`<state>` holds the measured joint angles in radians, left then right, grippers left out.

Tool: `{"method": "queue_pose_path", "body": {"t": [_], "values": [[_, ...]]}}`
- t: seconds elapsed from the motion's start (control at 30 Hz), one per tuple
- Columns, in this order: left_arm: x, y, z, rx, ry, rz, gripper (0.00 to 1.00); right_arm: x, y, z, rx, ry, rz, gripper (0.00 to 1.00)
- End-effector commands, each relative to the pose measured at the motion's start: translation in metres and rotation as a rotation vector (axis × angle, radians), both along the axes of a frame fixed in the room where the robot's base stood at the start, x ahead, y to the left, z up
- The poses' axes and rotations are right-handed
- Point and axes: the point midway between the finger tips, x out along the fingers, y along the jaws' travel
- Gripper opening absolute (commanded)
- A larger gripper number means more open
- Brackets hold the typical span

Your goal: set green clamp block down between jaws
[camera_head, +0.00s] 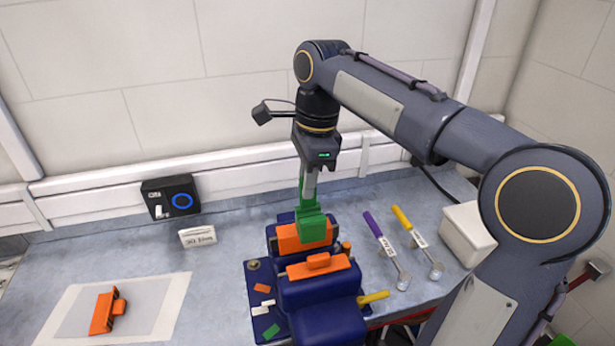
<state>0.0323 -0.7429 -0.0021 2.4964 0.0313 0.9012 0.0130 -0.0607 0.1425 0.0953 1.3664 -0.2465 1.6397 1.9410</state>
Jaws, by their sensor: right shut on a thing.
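My right gripper (310,172) comes down from above and is shut on the green clamp block (311,222), holding it upright. The block is over the blue vise (327,318), right at the rear orange jaw piece (288,240). The front orange jaw piece (318,266) lies on the vise nearer to me. The block's lower end overlaps the rear orange piece in the picture; I cannot tell whether it touches. My left gripper is not in view.
An orange block (102,312) lies on a white-edged mat (160,312) at left. A black box with a blue ring (170,196) and a small white card (197,236) stand behind. Purple-handled (373,224) and yellow-handled (402,217) tools and a white box (464,234) are at right.

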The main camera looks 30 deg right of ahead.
Motion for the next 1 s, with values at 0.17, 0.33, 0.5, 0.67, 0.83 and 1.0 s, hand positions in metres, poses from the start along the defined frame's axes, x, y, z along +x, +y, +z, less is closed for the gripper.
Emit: {"method": "queue_pose_path", "body": {"t": [0.17,0.33,0.5,0.67,0.83,1.0], "values": [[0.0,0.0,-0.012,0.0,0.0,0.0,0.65,0.0,0.0,-0.017,0.001,-0.001,0.001,0.0],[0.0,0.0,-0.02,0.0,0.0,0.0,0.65,0.0,0.0,-0.031,0.001,-0.001,0.0,0.0],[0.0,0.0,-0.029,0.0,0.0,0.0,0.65,0.0,0.0,-0.045,0.001,-0.001,0.0,0.0],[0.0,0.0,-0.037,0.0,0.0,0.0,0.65,0.0,0.0,-0.058,0.001,-0.001,0.0,0.0],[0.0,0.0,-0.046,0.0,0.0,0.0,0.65,0.0,0.0,-0.071,0.001,-0.001,0.0,0.0],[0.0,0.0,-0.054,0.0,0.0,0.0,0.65,0.0,0.0,-0.084,0.001,-0.001,0.0,0.0]]}}
